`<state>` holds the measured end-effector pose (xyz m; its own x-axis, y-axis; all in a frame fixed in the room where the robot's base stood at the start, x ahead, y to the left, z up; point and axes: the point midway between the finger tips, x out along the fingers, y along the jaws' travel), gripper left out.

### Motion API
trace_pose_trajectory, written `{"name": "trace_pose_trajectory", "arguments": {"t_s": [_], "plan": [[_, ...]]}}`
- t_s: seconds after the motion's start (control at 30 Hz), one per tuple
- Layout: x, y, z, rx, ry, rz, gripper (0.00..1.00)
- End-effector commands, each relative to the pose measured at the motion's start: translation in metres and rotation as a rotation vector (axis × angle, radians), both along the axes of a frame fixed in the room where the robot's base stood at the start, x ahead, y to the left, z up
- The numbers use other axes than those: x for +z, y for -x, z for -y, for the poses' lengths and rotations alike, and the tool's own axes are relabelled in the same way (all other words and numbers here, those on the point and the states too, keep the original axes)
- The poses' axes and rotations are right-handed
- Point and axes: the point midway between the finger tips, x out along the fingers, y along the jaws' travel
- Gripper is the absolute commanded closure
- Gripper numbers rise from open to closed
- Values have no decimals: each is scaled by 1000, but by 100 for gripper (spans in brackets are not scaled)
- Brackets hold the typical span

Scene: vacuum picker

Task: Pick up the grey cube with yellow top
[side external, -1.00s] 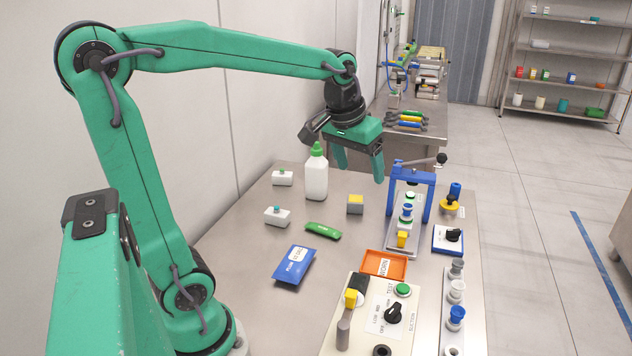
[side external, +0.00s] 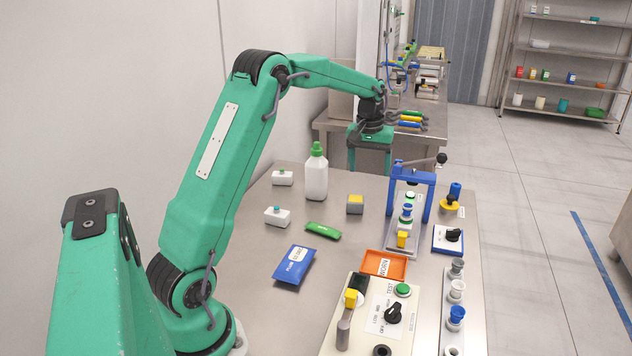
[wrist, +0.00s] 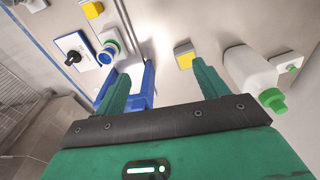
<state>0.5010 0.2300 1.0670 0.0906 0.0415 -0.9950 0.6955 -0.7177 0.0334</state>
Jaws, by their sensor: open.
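The grey cube with yellow top (side external: 355,205) sits on the steel table, in front of and right of the white bottle. In the wrist view it shows as a yellow square with a grey side (wrist: 185,55), beyond the fingertips and nearer the right-hand finger. My gripper (side external: 370,170) is open and empty, fingers pointing down, above and beyond the cube towards the table's far end. Both fingers also show in the wrist view (wrist: 162,75). Nothing touches the cube.
A tall white bottle with green cap (side external: 317,174) stands left of the cube. A blue frame fixture (side external: 430,200) stands to its right. A green bar (side external: 323,230), an orange tray (side external: 402,268) and a blue packet (side external: 293,264) lie nearer. Bare table surrounds the cube.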

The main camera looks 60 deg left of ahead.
Motion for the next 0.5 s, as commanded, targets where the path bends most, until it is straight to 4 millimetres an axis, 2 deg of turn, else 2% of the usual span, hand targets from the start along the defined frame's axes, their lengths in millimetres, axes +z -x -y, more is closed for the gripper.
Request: {"name": "trace_pose_trajectory", "arguments": {"t_s": [0.03,0.3,0.5], "plan": [[-12,-4,-10,23,7,-13,27],[-65,-16,-57,134,36,-62,27],[-89,-19,-76,185,48,-82,27]]}}
